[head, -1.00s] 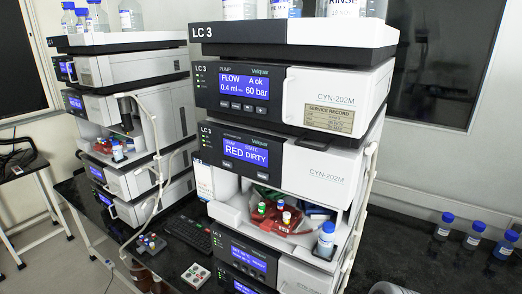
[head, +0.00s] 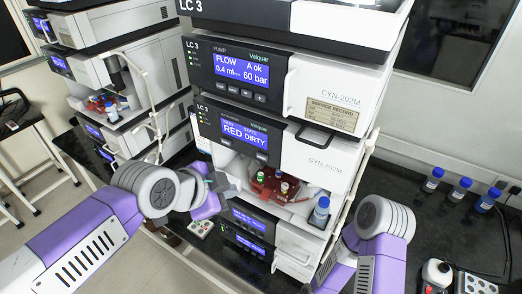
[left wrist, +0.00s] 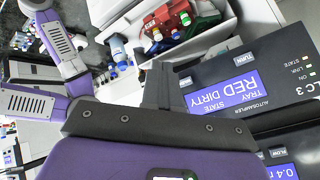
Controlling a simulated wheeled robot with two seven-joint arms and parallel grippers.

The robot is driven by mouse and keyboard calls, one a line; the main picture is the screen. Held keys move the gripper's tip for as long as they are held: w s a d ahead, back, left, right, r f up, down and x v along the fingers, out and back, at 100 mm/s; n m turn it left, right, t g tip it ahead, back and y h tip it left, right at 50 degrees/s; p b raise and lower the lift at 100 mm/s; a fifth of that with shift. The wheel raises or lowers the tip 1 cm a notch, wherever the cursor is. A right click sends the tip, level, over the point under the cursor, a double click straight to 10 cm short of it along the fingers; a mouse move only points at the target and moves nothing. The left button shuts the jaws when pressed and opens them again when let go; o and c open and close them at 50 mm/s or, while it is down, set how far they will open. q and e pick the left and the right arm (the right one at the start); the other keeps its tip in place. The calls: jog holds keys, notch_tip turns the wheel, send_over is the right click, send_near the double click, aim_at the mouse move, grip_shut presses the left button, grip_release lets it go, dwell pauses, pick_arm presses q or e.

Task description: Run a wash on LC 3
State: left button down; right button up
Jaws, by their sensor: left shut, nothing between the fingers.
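The LC 3 stack (head: 300,110) stands in the middle of the head view. Its autosampler display (head: 245,134) reads tray RED, state DIRTY; this display also shows upside down in the left wrist view (left wrist: 222,94). A button marked TURN (left wrist: 245,59) sits beside it, and a second button (left wrist: 186,82) has a label too small to read. The pump display (head: 240,70) reads flow 0.4 ml, A ok, 60 bar. My left gripper (head: 221,184) is shut and empty, in front of the autosampler near its open tray bay. My right gripper is out of view.
A red tray with vials (head: 270,186) sits in the open bay, with a blue-capped bottle (head: 320,212) at its right. Another stack (head: 100,60) stands at left.

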aim_at(262, 157)
pick_arm(q)
jog(key=w+d+p, duration=0.3)
jog(key=w+d, duration=0.2)
jog(key=w, duration=0.2)
dwell(0.6)
jog(key=shift+w+d, duration=0.1)
jog(key=shift+w, duration=0.05)
dwell(1.7)
jog(key=shift+w+d, duration=0.25)
jog(key=shift+w, duration=0.05)
jog(key=shift+w+d+p, duration=0.25)
jog(key=shift+w+p, duration=0.05)
jog(key=shift+p, duration=0.1)
dwell(0.7)
jog(key=shift+s+a, duration=0.15)
jog(key=shift+s+a+b, duration=0.35)
jog(key=shift+s+b, duration=0.15)
jog(key=shift+s, duration=0.05)
